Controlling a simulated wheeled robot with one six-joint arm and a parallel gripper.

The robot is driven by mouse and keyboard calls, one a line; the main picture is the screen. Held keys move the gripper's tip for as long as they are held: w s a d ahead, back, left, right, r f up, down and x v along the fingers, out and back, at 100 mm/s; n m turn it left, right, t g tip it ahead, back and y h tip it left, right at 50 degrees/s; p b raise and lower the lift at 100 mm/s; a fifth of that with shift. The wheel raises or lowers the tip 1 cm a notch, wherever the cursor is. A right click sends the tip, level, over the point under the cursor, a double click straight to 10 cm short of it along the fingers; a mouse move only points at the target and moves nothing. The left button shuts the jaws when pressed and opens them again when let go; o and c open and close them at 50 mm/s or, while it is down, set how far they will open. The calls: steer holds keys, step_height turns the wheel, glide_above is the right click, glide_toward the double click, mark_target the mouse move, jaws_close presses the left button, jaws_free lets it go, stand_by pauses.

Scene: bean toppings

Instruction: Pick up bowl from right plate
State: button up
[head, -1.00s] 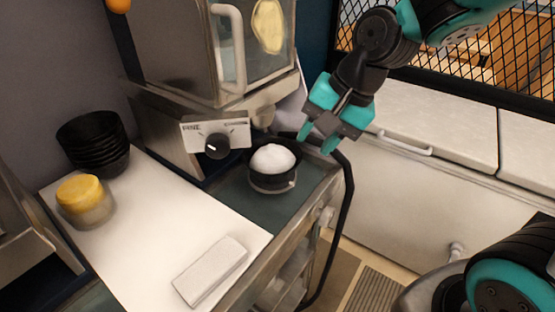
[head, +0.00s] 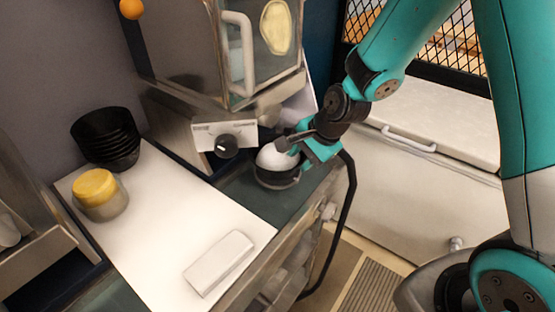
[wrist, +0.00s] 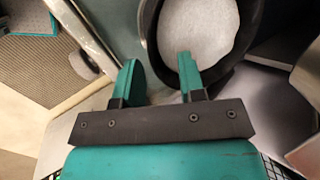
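A black bowl (head: 277,182) heaped with white stuff (head: 272,158) stands on a dark grey-green surface (head: 236,187) at the right end of the counter, below the machine. A separate plate under it cannot be made out. My gripper (head: 302,146) is at the bowl's right side, partly covering its rim. In the wrist view, my gripper (wrist: 158,68) is open with a gap between its fingers. The right finger reaches over the white filling inside the bowl (wrist: 149,32), and the left finger is outside. The near wall lies between them; contact cannot be told.
A metal machine with a dial (head: 227,146) stands right behind the bowl. A black cable (head: 349,205) hangs at the counter's right edge. A stack of black bowls (head: 106,140), a yellow-lidded jar (head: 99,196) and a white block (head: 219,263) are on the left. The white board (head: 170,235) is mostly clear.

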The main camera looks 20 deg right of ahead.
mark_target(293, 170)
steer(key=shift+s+p+x, duration=0.15)
steer(key=shift+p+x, duration=0.45)
steer(key=shift+x, duration=0.75)
steer(key=shift+s+p+x, duration=0.1)
steer(key=shift+p+x, duration=0.5)
steer(key=shift+x, duration=0.7)
steer(key=shift+f, duration=0.1)
jaws_close()
